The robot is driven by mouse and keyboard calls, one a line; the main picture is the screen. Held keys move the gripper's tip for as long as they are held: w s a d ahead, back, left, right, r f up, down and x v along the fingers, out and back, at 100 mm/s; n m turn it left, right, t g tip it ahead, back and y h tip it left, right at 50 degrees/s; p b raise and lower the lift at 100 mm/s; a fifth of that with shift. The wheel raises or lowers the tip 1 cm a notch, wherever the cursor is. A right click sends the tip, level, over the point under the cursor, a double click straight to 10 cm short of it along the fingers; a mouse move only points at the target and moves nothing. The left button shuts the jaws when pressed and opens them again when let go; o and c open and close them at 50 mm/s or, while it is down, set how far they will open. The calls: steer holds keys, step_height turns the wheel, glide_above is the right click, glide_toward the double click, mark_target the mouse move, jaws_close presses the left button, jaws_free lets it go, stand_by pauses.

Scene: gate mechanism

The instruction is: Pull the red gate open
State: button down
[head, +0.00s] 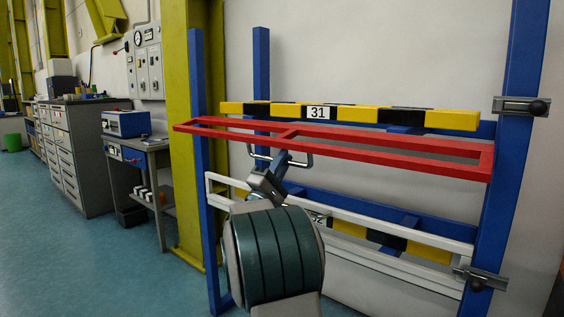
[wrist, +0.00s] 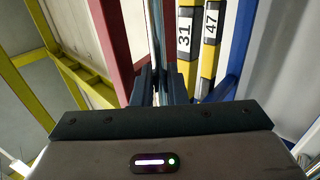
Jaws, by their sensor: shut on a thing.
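The red gate (head: 390,156) is a long rectangular frame with a crossbar, spanning the blue posts in the head view. It looks narrow and strongly foreshortened, so it seems tilted out from the upright posts. A thin metal handle (head: 306,161) hangs below its left half. My gripper (head: 281,160) is at this handle, below the red frame. In the wrist view my gripper's dark fingers (wrist: 158,85) are closed around the grey handle bar (wrist: 155,35). A red bar (wrist: 110,45) of the gate runs left of them. The exact finger contact is partly hidden.
A white gate (head: 400,237) sits lower between the blue posts (head: 505,150). Yellow-black beams (head: 450,120) marked 31 and 47 lie behind. Latches with black knobs (head: 538,107) are on the right post. A small table (head: 150,150) and drawers stand left; the floor (head: 110,265) there is clear.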

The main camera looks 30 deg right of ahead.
steer(key=shift+s, duration=0.1)
steer(key=c, duration=1.5)
jaws_free()
steer(key=shift+r, duration=0.1)
steer(key=shift+c, duration=0.2)
steer(key=p+v, duration=0.2)
steer(key=v, duration=1.1)
steer(key=shift+a+f+p, duration=0.2)
steer(key=shift+f+p, duration=0.2)
